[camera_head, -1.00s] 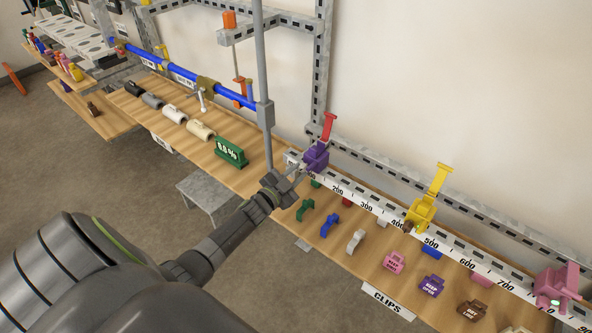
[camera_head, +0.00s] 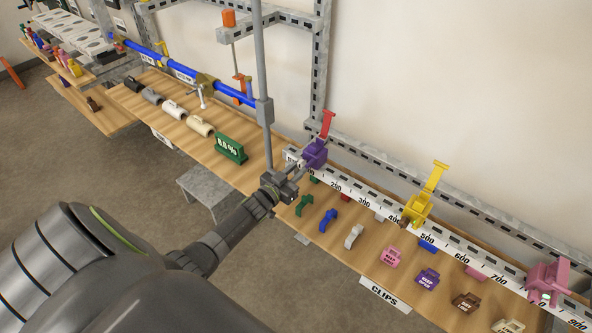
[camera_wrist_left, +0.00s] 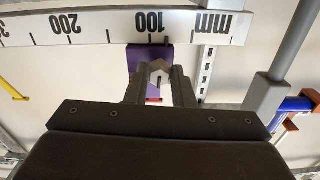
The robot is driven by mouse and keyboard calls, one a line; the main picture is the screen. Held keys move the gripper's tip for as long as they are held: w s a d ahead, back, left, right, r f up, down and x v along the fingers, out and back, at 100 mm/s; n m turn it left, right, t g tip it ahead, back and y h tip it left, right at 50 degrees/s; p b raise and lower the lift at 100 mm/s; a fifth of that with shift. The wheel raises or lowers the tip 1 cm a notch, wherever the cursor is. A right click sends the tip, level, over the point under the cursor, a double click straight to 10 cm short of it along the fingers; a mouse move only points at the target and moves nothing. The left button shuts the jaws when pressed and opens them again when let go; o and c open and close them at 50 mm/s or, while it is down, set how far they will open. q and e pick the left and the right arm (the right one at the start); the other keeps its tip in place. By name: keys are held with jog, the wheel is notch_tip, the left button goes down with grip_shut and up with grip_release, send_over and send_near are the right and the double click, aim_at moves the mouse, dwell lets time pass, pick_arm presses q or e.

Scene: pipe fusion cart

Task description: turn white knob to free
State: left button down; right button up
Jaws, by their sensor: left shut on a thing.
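The white knob (camera_wrist_left: 158,68) has a faceted end and sits on the purple clamp (camera_wrist_left: 139,53) under the ruler rail in the left wrist view. My left gripper (camera_wrist_left: 160,82) is shut on this knob, one finger on each side. In the head view the purple clamp (camera_head: 315,153), with a red handle standing up, is at the rail's left end. My left gripper (camera_head: 297,169) reaches it from the front left there, and the knob is too small to make out clearly. My right gripper is in neither view.
The ruler rail (camera_head: 361,203) runs to the right with a yellow clamp (camera_head: 416,209) and a pink clamp (camera_head: 546,281). A grey vertical post (camera_head: 262,75) stands just left of the purple clamp. Several coloured clips, one pink (camera_head: 390,256), lie on the wooden shelf below.

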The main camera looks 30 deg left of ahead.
pick_arm(q)
jog(key=shift+f, duration=0.1)
jog(key=c, duration=1.5)
grip_release()
jog(key=shift+s, duration=0.15)
jog(key=s+b, duration=0.1)
jog(key=s, duration=0.4)
jog(key=s+a+b, duration=0.1)
jog(key=s, duration=0.5)
jog(key=s+b, duration=0.1)
jog(key=s, duration=0.5)
jog(key=shift+a, duration=0.2)
